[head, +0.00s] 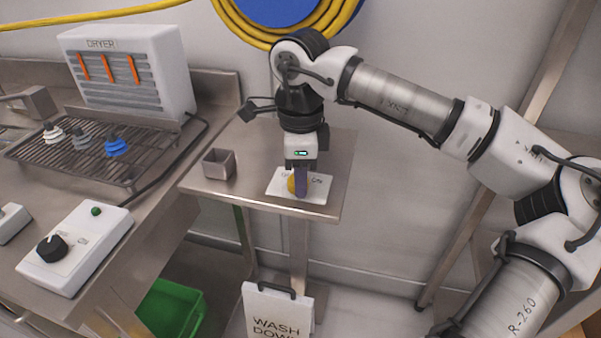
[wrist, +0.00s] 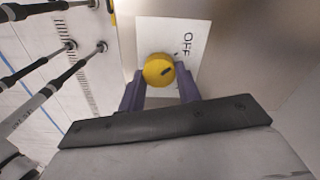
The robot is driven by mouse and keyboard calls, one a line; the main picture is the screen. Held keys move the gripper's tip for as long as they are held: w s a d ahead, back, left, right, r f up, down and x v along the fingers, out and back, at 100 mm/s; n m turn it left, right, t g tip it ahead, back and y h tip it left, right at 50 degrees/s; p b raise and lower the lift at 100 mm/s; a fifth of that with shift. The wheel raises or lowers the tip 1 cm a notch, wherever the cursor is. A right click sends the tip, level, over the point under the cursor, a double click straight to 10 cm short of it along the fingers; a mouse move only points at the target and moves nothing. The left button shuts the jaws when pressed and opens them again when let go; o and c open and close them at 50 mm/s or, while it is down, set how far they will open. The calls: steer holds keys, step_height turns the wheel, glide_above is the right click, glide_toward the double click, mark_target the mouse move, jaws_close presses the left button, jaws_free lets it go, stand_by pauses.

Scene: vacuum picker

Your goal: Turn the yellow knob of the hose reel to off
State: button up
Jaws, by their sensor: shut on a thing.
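The yellow knob (head: 292,184) sits on a white plate (head: 318,190) on the steel side table, below the hose reel (head: 272,10). My gripper (head: 301,186) points down at the knob and partly hides it. In the wrist view, its two purple fingers (wrist: 160,82) are shut on the yellow knob (wrist: 157,67), one on each side. The knob has a short dark mark near its right edge. The word OFF shows on the white plate (wrist: 160,32) to the upper right of the knob. Other lettering on the plate is hidden or too small to read.
A small open metal box (head: 219,164) stands left of the plate. A dryer (head: 130,70), a wire rack (head: 95,145) and a white box with a black knob (head: 75,245) are on the left counter. A "WASH DOWN" sign (head: 277,315) and green bin (head: 170,310) stand below.

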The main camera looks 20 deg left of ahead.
steer(key=o, duration=1)
steer(key=shift+c, duration=0.2)
steer(key=shift+r, duration=0.1)
step_height(320, 180, up, 14)
steer(key=shift+f, duration=0.2)
